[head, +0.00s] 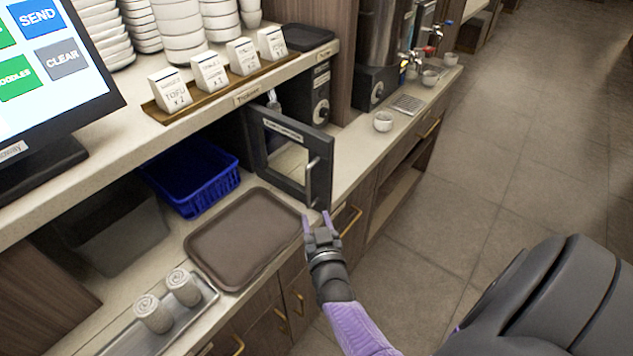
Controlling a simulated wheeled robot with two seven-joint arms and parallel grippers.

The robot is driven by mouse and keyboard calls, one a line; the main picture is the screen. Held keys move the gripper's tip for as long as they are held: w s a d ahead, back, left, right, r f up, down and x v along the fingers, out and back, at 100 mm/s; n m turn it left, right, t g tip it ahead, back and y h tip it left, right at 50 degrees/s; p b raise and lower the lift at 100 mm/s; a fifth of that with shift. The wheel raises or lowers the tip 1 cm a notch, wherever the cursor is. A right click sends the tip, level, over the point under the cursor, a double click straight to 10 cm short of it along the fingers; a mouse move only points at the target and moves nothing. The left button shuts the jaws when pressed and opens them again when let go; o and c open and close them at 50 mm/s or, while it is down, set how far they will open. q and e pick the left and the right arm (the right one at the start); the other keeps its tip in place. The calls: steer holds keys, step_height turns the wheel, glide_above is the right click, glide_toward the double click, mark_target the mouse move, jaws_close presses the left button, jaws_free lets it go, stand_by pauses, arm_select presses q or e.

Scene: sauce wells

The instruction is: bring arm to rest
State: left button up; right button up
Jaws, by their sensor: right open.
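My right gripper (316,222) is open and empty, with its two purple fingertips apart. It is in front of the counter, just right of the brown tray's corner and just below the open microwave door (292,158). I cannot tell whether a fingertip touches the door. My right arm comes in from the bottom of the view. My left gripper does not show.
A brown tray (210,246) lies on the lower counter, with a blue basket (212,192) behind it. A metal tray (198,318) holds two rolled towels (182,287). A white cup (383,122) stands farther along. The floor (440,240) at right is clear.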

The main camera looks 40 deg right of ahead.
steer(key=s+a+f+n+g+y+b, duration=0.25)
steer(key=s+f, duration=0.25)
steer(key=f, duration=0.4)
steer(key=s+a+f+n+g+y+b, duration=0.1)
steer(key=s+a+f+g+y+b, duration=0.2)
steer(key=f, duration=0.7)
steer(key=s+a+f+n+g+y+b, duration=0.2)
steer(key=s+a+f+b, duration=0.15)
steer(key=s+f, duration=0.4)
arm_select(q)
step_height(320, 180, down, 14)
steer(key=b, duration=0.4)
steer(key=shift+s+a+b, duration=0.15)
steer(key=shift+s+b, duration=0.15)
steer(key=shift+b, duration=0.05)
arm_select(e)
steer(key=s+f+n+g, duration=0.1)
steer(key=s+f+g, duration=0.3)
steer(key=s, duration=0.6)
steer(key=s+a+f+n+g, duration=0.1)
steer(key=s+f+g, duration=0.3)
steer(key=s+f, duration=0.5)
steer(key=shift+s+a, duration=0.3)
steer(key=shift+s, duration=0.3)
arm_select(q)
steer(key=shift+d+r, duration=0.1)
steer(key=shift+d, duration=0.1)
arm_select(e)
steer(key=shift+w+n+y, duration=0.1)
steer(key=shift+n+y, duration=0.15)
